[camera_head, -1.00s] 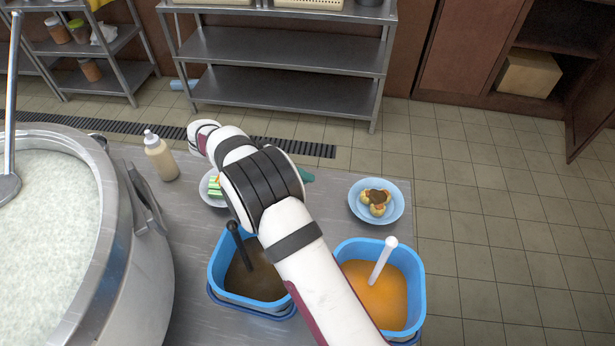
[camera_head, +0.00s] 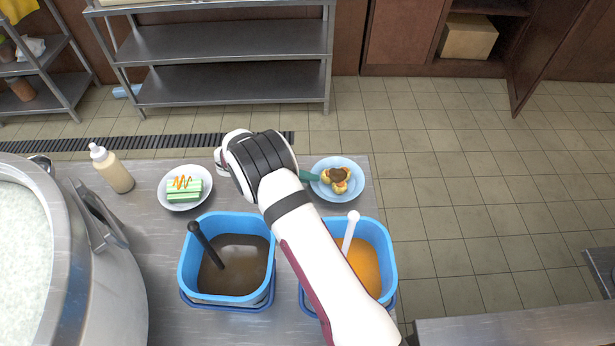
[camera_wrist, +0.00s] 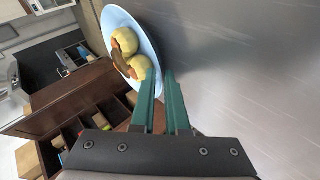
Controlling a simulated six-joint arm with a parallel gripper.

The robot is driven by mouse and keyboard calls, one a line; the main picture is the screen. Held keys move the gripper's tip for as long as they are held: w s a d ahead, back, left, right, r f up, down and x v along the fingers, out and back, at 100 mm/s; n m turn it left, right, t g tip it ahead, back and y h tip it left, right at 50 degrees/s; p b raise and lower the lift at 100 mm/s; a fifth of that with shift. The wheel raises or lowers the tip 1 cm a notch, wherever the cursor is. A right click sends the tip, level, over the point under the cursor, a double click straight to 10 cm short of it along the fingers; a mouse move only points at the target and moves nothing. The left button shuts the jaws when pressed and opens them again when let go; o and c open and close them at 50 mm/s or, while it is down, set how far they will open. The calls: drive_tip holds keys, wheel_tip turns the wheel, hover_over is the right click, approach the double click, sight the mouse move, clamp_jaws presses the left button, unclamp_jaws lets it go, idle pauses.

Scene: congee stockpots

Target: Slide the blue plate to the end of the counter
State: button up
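The light blue plate (camera_head: 356,190) lies on the steel counter (camera_head: 150,235), close to its right edge and behind the orange-filled tub. It holds several yellowish pieces topped with something brown. My gripper (camera_head: 309,175) is low at the plate's left side, its green fingertips at or very near the rim. Most of my gripper is hidden behind my arm in the head view. In the wrist view, my gripper's two green fingers (camera_wrist: 160,76) have a narrow gap, with the blue plate (camera_wrist: 147,30) just beyond the tips. Contact with the rim is unclear.
A white plate with green food (camera_head: 170,204) sits left of my gripper, near a sauce bottle (camera_head: 113,170). Two blue tubs, one with dark liquid (camera_head: 232,288) and one with orange (camera_head: 362,262), stand in front. A big stockpot (camera_head: 95,280) fills the left.

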clamp_jaws()
idle(1.4)
drive_tip(key=shift+s+d, duration=0.15)
drive_tip(key=shift+s, duration=0.35)
drive_tip(key=shift+s+d, duration=0.15)
drive_tip(key=shift+s, duration=0.35)
drive_tip(key=shift+o, duration=2.1)
unclamp_jaws()
drive_tip(key=shift+v, duration=3.75)
